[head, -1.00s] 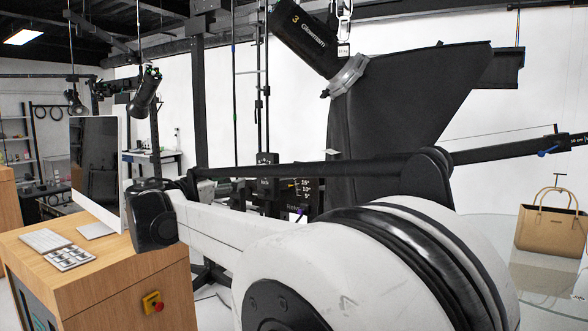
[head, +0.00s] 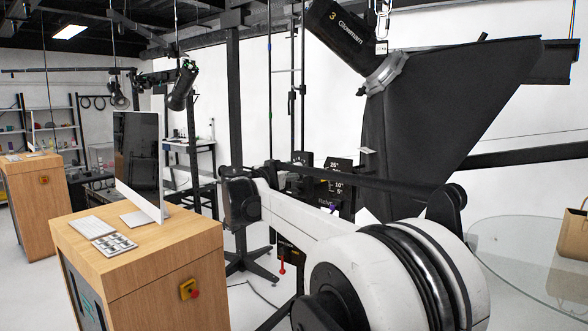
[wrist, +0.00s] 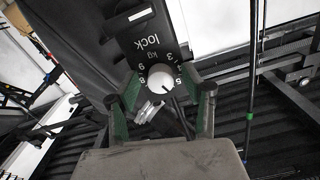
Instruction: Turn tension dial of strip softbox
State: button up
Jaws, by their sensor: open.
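The tension dial (wrist: 158,80) shows in the wrist view as a round white knob with a dark pointer mark. It sits on a black plate (wrist: 140,32) printed with "lock", "kg" and a ring of numbers. My gripper (wrist: 162,84) is open, with one green-padded finger on each side of the knob. I cannot tell whether the fingers touch it. In the head view the black strip softbox (head: 450,110) hangs at the upper right below a lamp head (head: 345,38).
A wooden desk (head: 140,265) with a monitor (head: 137,160) is at left. A round glass table (head: 530,255) with a tan bag (head: 573,235) is at right. Thin rods and cables hang around the softbox.

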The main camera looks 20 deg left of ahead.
grip_shut()
dwell(0.3)
jog(key=shift+n, duration=0.3)
jog(key=n+b, duration=0.2)
jog(key=n, duration=0.1)
jog(key=shift+f+n, duration=0.1)
jog(key=shift+n, duration=0.2)
jog(key=n+b, duration=0.1)
jog(key=n, duration=0.3)
jog(key=shift+d+n, duration=0.1)
jog(key=shift+n, duration=0.2)
grip_release()
